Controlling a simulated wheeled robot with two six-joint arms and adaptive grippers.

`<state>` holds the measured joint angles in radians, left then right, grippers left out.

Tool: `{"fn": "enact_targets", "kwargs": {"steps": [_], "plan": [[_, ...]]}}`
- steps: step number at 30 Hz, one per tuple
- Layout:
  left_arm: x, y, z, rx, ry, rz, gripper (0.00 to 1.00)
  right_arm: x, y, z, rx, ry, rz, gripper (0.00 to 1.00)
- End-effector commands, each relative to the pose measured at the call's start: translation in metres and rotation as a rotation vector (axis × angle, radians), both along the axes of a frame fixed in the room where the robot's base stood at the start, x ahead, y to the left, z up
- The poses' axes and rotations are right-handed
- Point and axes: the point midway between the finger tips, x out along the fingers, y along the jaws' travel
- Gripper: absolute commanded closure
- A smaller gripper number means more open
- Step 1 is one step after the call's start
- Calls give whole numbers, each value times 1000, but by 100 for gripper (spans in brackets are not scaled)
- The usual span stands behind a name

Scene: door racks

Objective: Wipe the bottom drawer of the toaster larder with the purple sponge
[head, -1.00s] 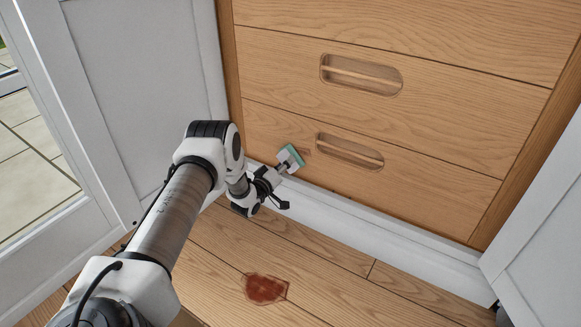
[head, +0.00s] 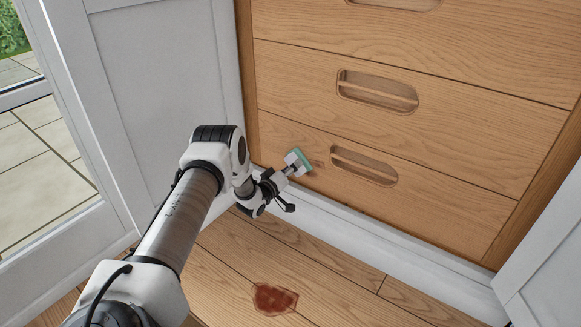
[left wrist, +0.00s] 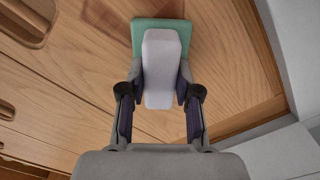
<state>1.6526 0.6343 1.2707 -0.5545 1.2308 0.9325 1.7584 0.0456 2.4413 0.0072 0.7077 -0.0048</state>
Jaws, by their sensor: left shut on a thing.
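The bottom drawer (head: 440,205) of the wooden larder is shut, with a recessed oval handle (head: 365,165). My left gripper (head: 284,172) is shut on a sponge (head: 299,159) with a pale grey-lavender body and a green pad. The left wrist view shows the pale body (left wrist: 161,65) between the fingers and the green pad (left wrist: 148,25) facing the wood. The sponge is at the left part of the bottom drawer front, left of the handle. I cannot tell whether it touches. A faint dark smudge (head: 318,165) shows just right of the sponge. My right gripper is not in view.
More drawers (head: 460,115) are shut above. White doors stand open at left (head: 160,90) and right (head: 550,250). A white plinth (head: 370,238) runs below the drawer. A red-brown stain (head: 274,298) lies on the wooden floor.

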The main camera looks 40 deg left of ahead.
Motion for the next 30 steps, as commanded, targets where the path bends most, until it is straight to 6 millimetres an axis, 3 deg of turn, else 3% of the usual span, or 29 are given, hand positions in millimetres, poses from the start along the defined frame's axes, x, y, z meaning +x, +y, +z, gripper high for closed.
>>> {"fn": "enact_targets", "kwargs": {"steps": [6,30], "plan": [[5,-24,1,-1,0,-1,100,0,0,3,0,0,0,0],[9,-79,1,0,-1,-3,100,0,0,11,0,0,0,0]]}}
